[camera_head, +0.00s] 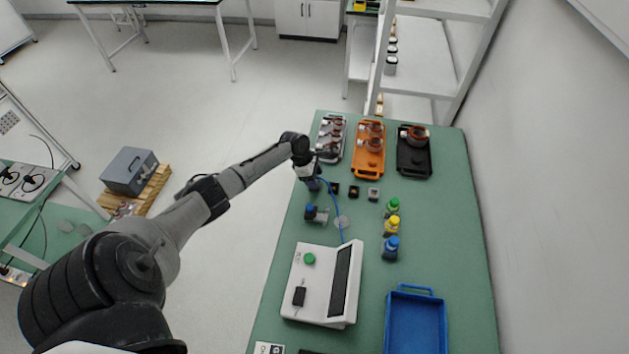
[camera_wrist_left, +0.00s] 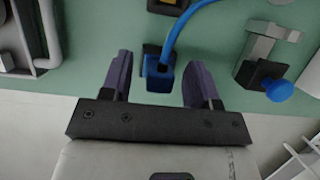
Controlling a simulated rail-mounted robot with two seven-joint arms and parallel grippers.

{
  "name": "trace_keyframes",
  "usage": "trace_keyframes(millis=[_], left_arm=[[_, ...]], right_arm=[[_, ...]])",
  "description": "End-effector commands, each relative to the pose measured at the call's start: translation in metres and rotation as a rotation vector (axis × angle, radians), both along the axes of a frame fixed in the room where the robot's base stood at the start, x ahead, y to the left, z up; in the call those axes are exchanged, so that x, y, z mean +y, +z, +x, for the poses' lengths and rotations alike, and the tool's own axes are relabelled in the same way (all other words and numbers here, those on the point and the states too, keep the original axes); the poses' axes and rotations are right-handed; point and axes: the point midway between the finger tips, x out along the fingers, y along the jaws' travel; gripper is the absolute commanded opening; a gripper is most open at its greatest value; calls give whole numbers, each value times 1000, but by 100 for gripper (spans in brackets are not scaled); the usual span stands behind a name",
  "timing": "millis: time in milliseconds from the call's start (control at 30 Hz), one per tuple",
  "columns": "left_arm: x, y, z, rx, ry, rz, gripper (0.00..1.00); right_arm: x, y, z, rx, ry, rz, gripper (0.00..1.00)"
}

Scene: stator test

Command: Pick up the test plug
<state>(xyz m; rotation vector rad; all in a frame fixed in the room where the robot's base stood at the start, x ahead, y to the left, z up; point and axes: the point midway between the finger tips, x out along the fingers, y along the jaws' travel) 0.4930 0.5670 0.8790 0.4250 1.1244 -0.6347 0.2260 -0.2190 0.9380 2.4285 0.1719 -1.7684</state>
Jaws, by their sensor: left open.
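The test plug (camera_wrist_left: 159,76) is a small blue block with a blue cable (camera_wrist_left: 185,30) rising from its top in the left wrist view. My left gripper (camera_wrist_left: 160,88) is open, with one dark purple finger on each side of the plug and a visible gap on both sides. In the head view my left gripper (camera_head: 313,182) is over the left edge of the green table, and it largely hides the plug. The blue cable (camera_head: 338,211) runs from there to the white tester box (camera_head: 323,283). My right gripper is not in view.
A clamp with a blue knob (camera_head: 317,214) stands close to the gripper. Small dark blocks (camera_head: 354,192) are to its right. Grey, orange (camera_head: 358,172) and black (camera_head: 428,168) trays with stators lie at the back.

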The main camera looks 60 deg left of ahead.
Motion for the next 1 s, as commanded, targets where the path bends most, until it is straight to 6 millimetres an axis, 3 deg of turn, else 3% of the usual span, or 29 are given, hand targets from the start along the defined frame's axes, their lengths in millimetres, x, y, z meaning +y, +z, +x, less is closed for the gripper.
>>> trace_keyframes(millis=[67,600,1000], left_arm=[[0,0,0,0,0,0,52],[0,0,0,0,0,0,2],[0,11,0,-2,-1,0,2]], right_arm=[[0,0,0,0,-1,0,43],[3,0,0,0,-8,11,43],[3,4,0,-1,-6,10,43]])
